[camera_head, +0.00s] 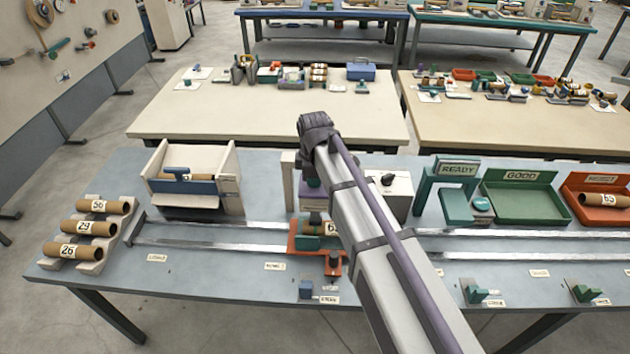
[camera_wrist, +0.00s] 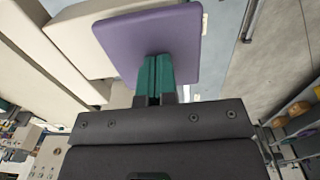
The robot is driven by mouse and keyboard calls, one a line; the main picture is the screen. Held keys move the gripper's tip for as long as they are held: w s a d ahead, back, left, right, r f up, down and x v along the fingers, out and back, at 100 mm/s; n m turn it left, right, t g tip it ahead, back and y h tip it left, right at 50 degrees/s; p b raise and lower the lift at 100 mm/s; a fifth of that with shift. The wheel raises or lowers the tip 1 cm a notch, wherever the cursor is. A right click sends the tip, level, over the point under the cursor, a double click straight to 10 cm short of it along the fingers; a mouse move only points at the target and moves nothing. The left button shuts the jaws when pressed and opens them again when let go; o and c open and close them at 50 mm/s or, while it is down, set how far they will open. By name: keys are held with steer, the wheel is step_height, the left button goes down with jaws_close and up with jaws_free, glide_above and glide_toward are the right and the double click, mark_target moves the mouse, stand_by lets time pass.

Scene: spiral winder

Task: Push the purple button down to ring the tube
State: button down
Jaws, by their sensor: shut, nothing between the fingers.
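The purple button shows in the wrist view as a flat purple plate (camera_wrist: 165,35). In the head view only a small purple patch (camera_head: 310,192) shows beside my arm. My gripper (camera_wrist: 155,62), with teal fingers closed together and nothing between them, points at the plate. Its fingertips overlap the plate's lower part in the wrist view; I cannot tell whether they touch. In the head view my arm hides most of the gripper and the button's station. A brown tube (camera_head: 316,228) lies in an orange carriage (camera_head: 304,243) in front of the station, partly behind my arm.
Rails (camera_head: 210,238) run along the bench left and right of the carriage. A rack with several numbered tubes (camera_head: 90,252) and a white loader box (camera_head: 222,205) stand left. A READY sign (camera_head: 457,169), green GOOD tray (camera_head: 520,215) and orange tray (camera_head: 600,218) stand right.

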steer(key=shift+s+d+f, duration=0.15)
steer(key=shift+s+f, duration=0.45)
steer(key=shift+s, duration=0.05)
steer(key=shift+r, duration=0.25)
steer(key=shift+w+r+p, duration=0.15)
steer(key=shift+r+p, duration=0.2)
steer(key=shift+p, duration=0.3)
step_height(320, 180, up, 14)
steer(key=w+p, duration=0.1)
steer(key=p, duration=1.3)
